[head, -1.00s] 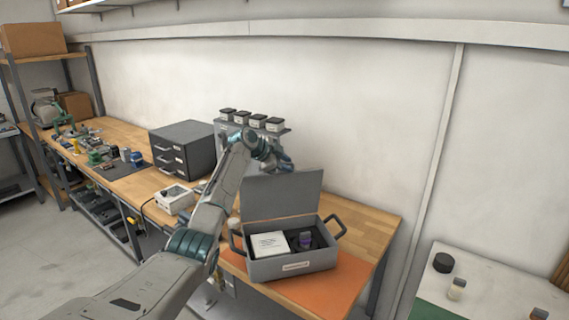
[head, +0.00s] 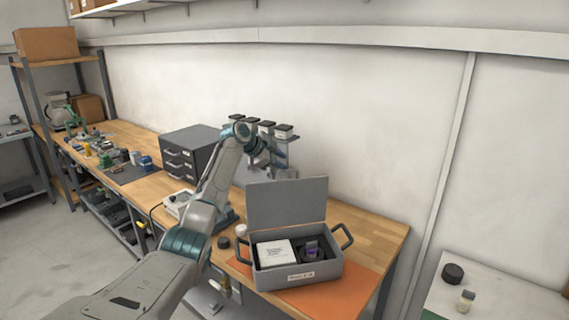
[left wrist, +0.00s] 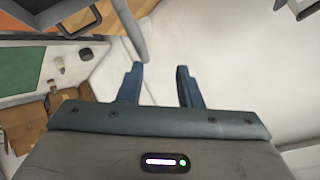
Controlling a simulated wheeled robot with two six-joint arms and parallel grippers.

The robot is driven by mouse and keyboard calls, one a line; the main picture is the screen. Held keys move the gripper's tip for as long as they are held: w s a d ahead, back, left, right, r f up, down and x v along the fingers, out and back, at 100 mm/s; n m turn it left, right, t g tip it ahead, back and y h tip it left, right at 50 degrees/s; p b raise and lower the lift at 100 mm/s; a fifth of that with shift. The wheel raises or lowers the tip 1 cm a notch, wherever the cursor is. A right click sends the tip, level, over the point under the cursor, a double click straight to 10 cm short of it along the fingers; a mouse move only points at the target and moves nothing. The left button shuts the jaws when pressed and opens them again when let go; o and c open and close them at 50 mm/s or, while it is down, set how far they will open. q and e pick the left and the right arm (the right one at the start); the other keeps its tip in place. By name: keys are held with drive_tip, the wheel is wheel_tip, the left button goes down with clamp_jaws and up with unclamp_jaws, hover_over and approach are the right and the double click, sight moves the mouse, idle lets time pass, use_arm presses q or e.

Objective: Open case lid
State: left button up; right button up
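The grey case (head: 297,272) stands on the orange mat (head: 335,298) at the right end of the workbench. Its lid (head: 288,202) stands upright at the back, so the case is open. Inside lie a white box with printed text (head: 275,253) and a dark round item with a purple part (head: 311,249). My left gripper (head: 285,168) is behind and above the lid, apart from it as far as I can see. In the left wrist view its two fingers (left wrist: 158,85) are spread with nothing between them. My right gripper is not in view.
A grey drawer unit (head: 189,153) and a rack with dark-lidded jars (head: 283,131) stand at the back near my left arm. A white side table (head: 497,302) stands at the right. The wall is close behind the bench.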

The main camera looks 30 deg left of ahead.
use_arm(q)
drive_tip(key=shift+s+a+r, duration=0.25)
drive_tip(key=shift+a+r, duration=0.05)
drive_tip(key=shift+r, duration=0.15)
drive_tip(key=shift+s+a+r, duration=0.25)
drive_tip(key=shift+r, duration=0.15)
drive_tip(key=shift+s+a+r+p, duration=0.35)
drive_tip(key=shift+a+r, duration=0.2)
drive_tip(key=shift+r, duration=0.05)
drive_tip(key=shift+s+a+r+p, duration=0.35)
drive_tip(key=shift+a+r, duration=0.15)
drive_tip(key=shift+r, duration=0.1)
drive_tip(key=b+v, duration=0.5)
drive_tip(key=v, duration=0.5)
drive_tip(key=shift+s+r, duration=0.2)
drive_tip(key=shift+s, duration=0.1)
drive_tip(key=shift+a, duration=0.1)
